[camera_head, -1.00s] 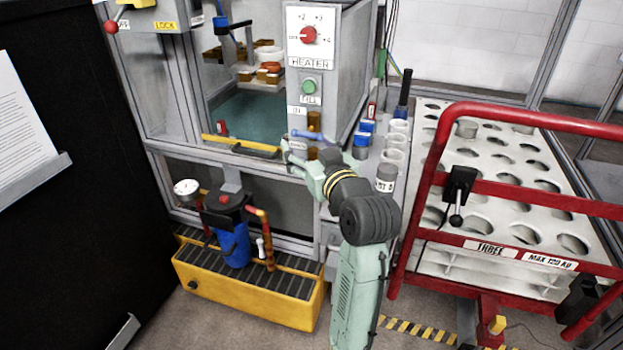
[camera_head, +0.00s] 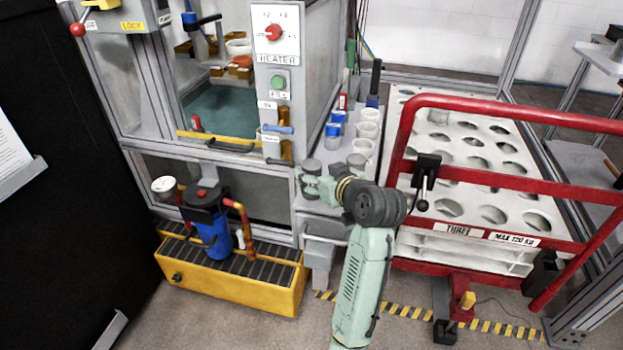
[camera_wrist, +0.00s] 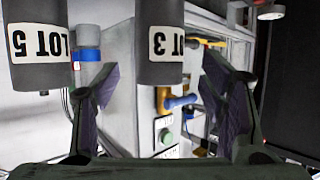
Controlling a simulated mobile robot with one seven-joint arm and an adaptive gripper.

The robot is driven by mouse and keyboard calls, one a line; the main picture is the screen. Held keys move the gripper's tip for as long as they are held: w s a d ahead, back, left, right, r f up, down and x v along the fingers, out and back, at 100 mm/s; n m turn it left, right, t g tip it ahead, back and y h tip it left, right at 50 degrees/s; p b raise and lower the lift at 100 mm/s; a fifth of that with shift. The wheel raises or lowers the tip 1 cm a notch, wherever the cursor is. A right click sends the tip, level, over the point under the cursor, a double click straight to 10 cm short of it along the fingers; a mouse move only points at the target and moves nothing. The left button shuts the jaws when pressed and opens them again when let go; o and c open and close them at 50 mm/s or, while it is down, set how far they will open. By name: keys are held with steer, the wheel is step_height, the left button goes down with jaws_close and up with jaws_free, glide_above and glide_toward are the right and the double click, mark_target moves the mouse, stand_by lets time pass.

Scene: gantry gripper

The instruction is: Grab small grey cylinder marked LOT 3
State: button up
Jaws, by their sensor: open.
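The small grey cylinder marked LOT 3 (camera_wrist: 160,50) is at the top middle of the wrist view, between the lines of my two fingers. In the head view, my gripper (camera_head: 310,186) is at the front of the grey shelf, close to a grey cylinder (camera_head: 312,167) whose label is not readable.
Blue-and-white jars (camera_head: 334,134) and white cups (camera_head: 366,131) stand behind on the shelf. The heater cabinet (camera_head: 276,60) rises to the left. A red-railed cart (camera_head: 470,108) with a holed top stands close on the right.

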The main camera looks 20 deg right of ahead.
steer(key=x, duration=0.4)
steer(key=shift+c, duration=0.5)
jaws_close()
stand_by(0.4)
